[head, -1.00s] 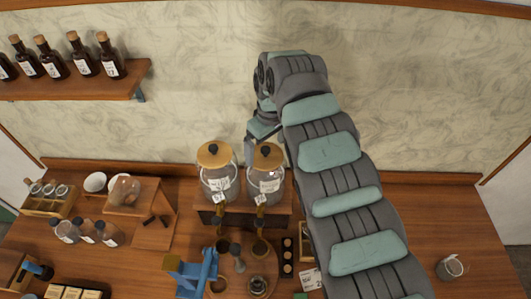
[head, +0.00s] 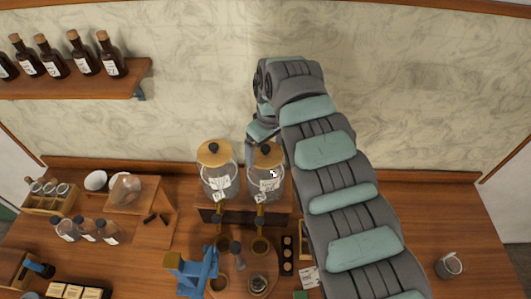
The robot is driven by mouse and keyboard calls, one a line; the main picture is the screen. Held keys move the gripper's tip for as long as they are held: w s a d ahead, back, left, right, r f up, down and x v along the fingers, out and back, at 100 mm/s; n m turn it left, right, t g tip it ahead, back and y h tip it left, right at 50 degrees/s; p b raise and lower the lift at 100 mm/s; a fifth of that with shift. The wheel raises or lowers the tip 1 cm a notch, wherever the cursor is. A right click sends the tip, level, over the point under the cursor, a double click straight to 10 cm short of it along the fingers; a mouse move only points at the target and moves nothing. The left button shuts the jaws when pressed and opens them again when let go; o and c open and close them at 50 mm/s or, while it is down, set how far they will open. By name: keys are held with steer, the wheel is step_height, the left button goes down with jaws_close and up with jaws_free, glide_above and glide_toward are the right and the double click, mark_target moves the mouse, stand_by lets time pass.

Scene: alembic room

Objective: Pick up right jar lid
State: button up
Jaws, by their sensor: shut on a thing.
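The right jar lid (head: 262,161) is a tan disc with a dark knob, on top of the right glass jar (head: 266,187). My gripper (head: 262,146) reaches down to this lid from behind and is shut on its knob area; the fingertips are small and partly hidden by my own wrist. The lid appears still seated on the jar's mouth; a small gap cannot be ruled out from above. The left glass jar (head: 218,184) wears a similar lid (head: 213,160) with a dark knob. Both jars stand side by side on a wooden stand.
A blue device (head: 197,271) and several small vessels stand in front of the jars. Corked bottles line a wall shelf (head: 75,86) at upper left. A glass beaker (head: 449,266) stands at far right. My arm covers the bench right of the jars.

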mark_target(266, 147)
step_height(266, 147, up, 20)
steer(key=p, duration=0.2)
stand_by(0.4)
